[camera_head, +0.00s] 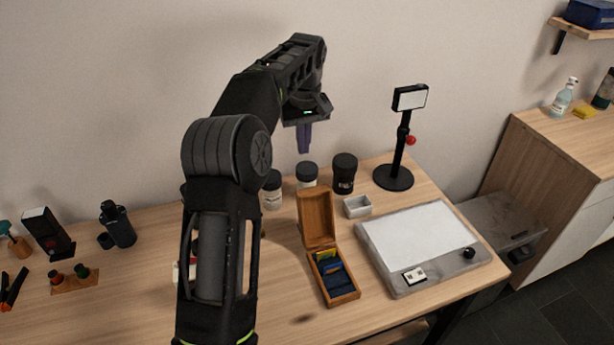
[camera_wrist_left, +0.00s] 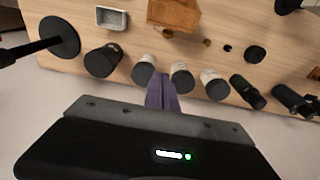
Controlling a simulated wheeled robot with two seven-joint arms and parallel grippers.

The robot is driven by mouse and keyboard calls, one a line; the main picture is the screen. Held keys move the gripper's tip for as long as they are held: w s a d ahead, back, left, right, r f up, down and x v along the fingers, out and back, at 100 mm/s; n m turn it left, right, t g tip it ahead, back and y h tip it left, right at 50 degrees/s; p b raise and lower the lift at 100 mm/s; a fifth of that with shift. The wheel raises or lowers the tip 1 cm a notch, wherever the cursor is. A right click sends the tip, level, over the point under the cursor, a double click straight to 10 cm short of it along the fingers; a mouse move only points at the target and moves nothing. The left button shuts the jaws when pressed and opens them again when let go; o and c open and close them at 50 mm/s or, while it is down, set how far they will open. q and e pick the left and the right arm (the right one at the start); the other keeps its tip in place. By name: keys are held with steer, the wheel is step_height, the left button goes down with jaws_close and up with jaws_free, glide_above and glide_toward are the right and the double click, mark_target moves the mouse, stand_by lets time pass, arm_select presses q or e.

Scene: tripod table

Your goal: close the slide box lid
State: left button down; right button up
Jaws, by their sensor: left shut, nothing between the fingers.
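The wooden slide box (camera_head: 343,291) stands on the table with its lid (camera_head: 317,217) open, raised at the back of the box. Blue and yellow contents show inside it. The left wrist view shows part of the box's wood (camera_wrist_left: 174,13) at the top edge. My left gripper (camera_head: 304,150) is shut and empty, in the air behind and above the lid, over the jars at the back. Its purple fingers (camera_wrist_left: 163,97) point toward the jars in the left wrist view. My right gripper is not in view.
White jars with black lids (camera_head: 306,175) and a black jar (camera_head: 344,173) stand behind the box. A small white tray (camera_head: 357,206), a light panel (camera_head: 422,238) and a black stand (camera_head: 393,178) are to the right. Table front near the box is clear.

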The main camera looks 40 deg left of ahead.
arm_select(q)
step_height(320, 180, down, 9)
steer(key=s+d+p, duration=0.1)
steer(key=d+p, duration=0.1)
steer(key=shift+s+d+p, duration=0.2)
steer(key=shift+s+p, duration=0.1)
stand_by(0.6)
